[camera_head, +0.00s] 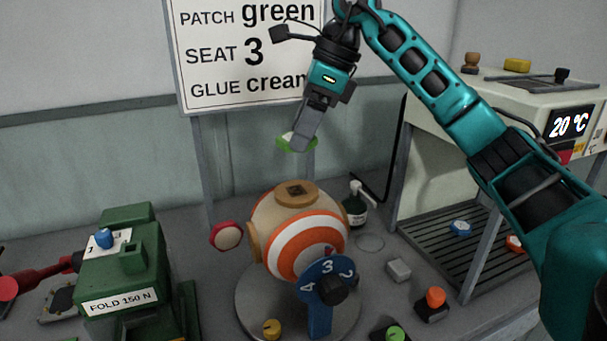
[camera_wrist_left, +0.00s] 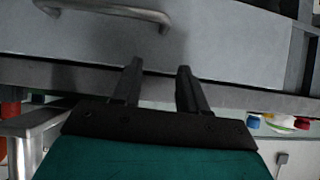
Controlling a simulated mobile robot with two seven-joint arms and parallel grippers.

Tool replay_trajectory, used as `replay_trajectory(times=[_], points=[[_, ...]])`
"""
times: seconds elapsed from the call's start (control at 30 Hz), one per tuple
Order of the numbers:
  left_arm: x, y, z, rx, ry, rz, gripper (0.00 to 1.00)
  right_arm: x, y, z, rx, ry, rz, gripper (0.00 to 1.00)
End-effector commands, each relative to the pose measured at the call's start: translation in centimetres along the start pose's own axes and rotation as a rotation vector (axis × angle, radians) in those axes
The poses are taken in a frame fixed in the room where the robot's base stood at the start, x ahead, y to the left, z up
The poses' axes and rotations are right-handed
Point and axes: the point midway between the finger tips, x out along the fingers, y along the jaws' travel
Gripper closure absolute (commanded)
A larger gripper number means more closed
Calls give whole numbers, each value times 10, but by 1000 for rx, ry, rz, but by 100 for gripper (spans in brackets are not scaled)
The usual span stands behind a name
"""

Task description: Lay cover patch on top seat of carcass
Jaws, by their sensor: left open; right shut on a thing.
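The cover patch (camera_head: 284,143) is green with a pale area on it, and my right gripper (camera_head: 298,142) is shut on it. The gripper and patch are in the air above the carcass, apart from it. The carcass (camera_head: 268,218) is a ball with cream and orange-and-white panels on a round grey base. Its top seat (camera_head: 297,194) is a tan plate facing up with a dark square mark in the middle. My left gripper (camera_wrist_left: 158,90) is open and empty in the left wrist view, in front of a grey drawer front with a handle (camera_wrist_left: 110,12).
A sign (camera_head: 245,55) reads patch green, seat 3, glue cream. A blue numbered dial (camera_head: 318,277) stands in front of the carcass. A green press (camera_head: 125,265) is at left, a pump bottle (camera_head: 356,205) behind right. A machine showing 20 °C (camera_head: 480,110) stands at right.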

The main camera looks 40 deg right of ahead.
Motion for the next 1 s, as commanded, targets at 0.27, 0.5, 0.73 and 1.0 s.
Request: replay_trajectory(times=[0.27,0.5,0.73,1.0], points=[[3,1,4,0,0,2,57,41,0,-17,-1,-1,0,66],[4,1,5,0,3,2,57,63,0,-26,0,2,2,66],[5,1,4,1,7,2,57,78,0,-32,-2,-2,-1,66],[8,0,4,1,11,0,57,81,0,-33,-2,-1,0,36]])
